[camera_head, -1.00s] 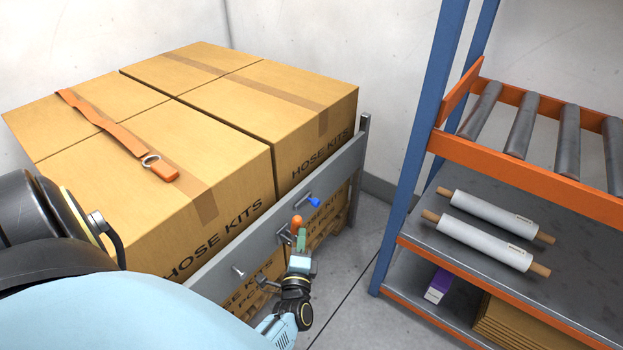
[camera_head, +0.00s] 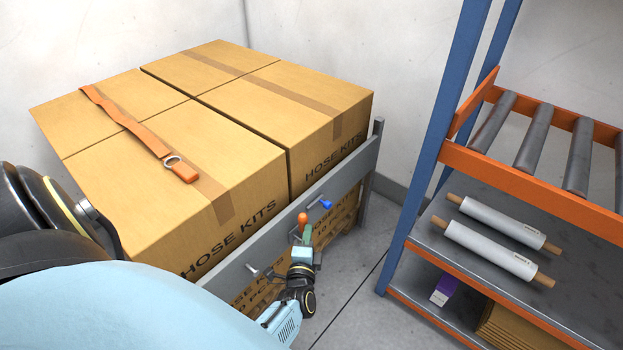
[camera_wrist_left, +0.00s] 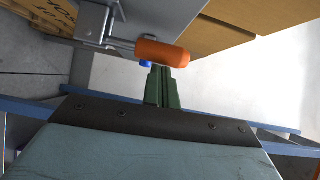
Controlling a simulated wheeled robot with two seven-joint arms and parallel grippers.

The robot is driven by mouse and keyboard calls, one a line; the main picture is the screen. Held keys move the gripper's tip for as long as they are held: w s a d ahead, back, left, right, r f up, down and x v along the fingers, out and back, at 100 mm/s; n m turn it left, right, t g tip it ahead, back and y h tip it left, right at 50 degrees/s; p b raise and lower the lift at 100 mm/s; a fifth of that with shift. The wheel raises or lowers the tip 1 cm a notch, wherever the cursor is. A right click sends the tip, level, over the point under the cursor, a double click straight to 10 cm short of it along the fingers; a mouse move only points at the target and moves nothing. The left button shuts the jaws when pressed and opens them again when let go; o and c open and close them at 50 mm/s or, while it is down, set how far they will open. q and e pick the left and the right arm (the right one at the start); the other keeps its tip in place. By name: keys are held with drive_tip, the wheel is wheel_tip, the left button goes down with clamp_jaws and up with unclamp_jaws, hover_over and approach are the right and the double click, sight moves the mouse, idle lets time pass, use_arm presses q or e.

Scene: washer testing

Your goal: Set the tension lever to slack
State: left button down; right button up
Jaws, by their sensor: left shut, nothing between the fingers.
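The tension lever has an orange knob (camera_head: 303,218) and sits on the grey rail (camera_head: 290,232) in front of the boxes. In the left wrist view the orange handle (camera_wrist_left: 162,53) lies crosswise just beyond my fingertips, on a grey metal bracket (camera_wrist_left: 95,22). My left gripper (camera_head: 306,234) is shut and empty, its green fingers just below the orange knob. They also show in the left wrist view (camera_wrist_left: 161,75), close to the handle; whether they touch it I cannot tell. My right gripper is not in view.
A blue knob (camera_head: 326,204) and a grey peg (camera_head: 253,270) stick out of the rail on either side. Stacked hose kit boxes (camera_head: 238,135) with an orange strap (camera_head: 125,120) stand behind it. A blue and orange rack (camera_head: 441,150) stands at right, with bare floor between.

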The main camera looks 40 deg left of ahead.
use_arm(q)
drive_tip(key=shift+d, duration=0.1)
